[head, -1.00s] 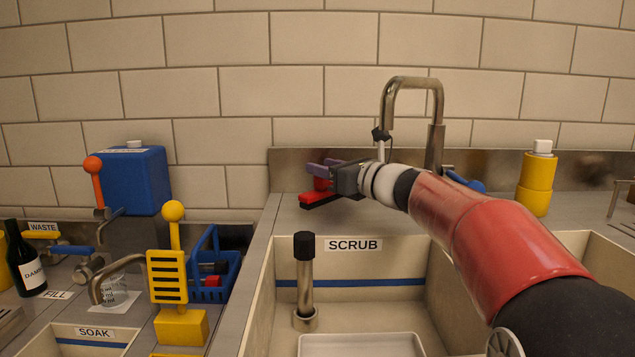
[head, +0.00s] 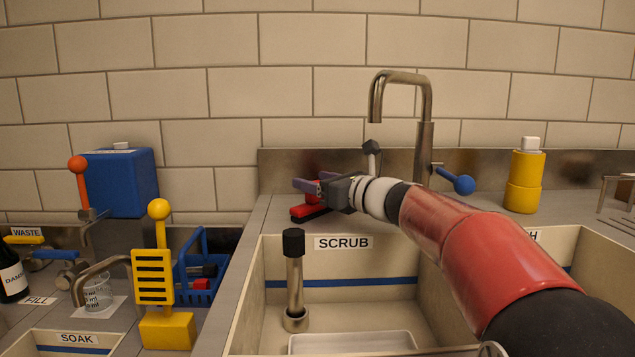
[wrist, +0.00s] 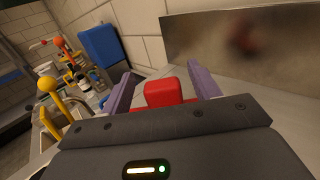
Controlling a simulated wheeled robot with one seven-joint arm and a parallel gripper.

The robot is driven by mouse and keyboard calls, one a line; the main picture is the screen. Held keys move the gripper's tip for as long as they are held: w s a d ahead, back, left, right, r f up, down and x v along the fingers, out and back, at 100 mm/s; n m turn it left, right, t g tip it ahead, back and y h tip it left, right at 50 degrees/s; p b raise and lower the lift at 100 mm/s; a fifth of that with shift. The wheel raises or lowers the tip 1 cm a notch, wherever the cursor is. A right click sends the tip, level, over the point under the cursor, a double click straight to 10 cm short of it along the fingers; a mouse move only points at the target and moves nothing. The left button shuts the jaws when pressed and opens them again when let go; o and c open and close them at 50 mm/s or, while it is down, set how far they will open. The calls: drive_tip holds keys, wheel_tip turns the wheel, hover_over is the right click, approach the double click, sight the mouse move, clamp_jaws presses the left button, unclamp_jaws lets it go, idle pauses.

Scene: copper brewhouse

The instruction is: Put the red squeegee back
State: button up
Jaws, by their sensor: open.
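The red squeegee (head: 308,212) lies on the counter ledge behind the scrub sink, near the steel backsplash. Its raised red block (wrist: 163,92) shows between the two purple fingers in the wrist view. My gripper (head: 305,186) is open at the squeegee, with one finger on each side of the block in the wrist view. I cannot tell whether the fingers touch it. My gripper (wrist: 160,85) hides part of the squeegee's right end in the head view.
The scrub sink (head: 340,260) has a black-topped standpipe (head: 294,280) and a white tray (head: 352,342). A tap (head: 400,80) rises behind my arm. A blue basket (head: 205,280), yellow slotted stand (head: 153,277) and blue canister (head: 120,182) stand left. A yellow bottle (head: 525,180) stands right.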

drive_tip(key=b+v, duration=0.1)
drive_tip(key=v, duration=1.1)
drive_tip(key=shift+r, duration=0.1)
